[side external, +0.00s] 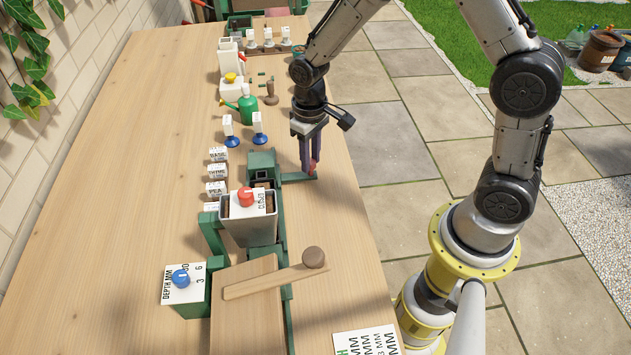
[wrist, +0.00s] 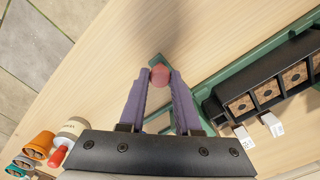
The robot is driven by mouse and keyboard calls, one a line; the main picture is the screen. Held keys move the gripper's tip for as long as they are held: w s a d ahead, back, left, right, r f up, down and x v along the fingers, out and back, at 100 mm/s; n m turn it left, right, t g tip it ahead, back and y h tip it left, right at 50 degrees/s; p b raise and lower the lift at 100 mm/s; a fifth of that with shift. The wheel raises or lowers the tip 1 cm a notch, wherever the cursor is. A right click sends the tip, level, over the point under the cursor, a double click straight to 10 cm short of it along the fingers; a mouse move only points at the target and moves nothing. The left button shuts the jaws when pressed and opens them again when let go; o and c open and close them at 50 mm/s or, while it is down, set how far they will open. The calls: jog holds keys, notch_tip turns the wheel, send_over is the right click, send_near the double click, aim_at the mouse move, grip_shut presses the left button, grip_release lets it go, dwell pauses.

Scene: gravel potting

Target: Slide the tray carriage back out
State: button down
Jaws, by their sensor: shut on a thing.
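My gripper (side external: 311,172) is low over the bench, to the right of the green potting machine. In the wrist view its purple fingers (wrist: 159,76) are shut on a round red knob (wrist: 159,73). The knob is at the end of a green arm (side external: 297,177) that joins the tray carriage. The carriage's dark tray (wrist: 215,108) with several brown square cells shows at the right of the wrist view, along a green rail (wrist: 222,68). In the side view much of the tray is hidden by the hopper (side external: 250,225).
The hopper has a red dial (side external: 245,197). A blue depth dial (side external: 180,278) and a wooden lever (side external: 270,281) stand in front. Label blocks (side external: 217,171), a green watering can (side external: 246,104) and small pots (wrist: 38,146) stand around. The bench's left side is clear.

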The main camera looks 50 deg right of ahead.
jog(key=w+d, duration=0.4)
jog(key=w, duration=0.1)
jog(key=shift+d+r, duration=0.1)
jog(key=shift+d, duration=0.25)
jog(key=c, duration=0.6)
grip_release()
jog(key=shift+s, duration=0.1)
notch_tip(320, 180, up, 14)
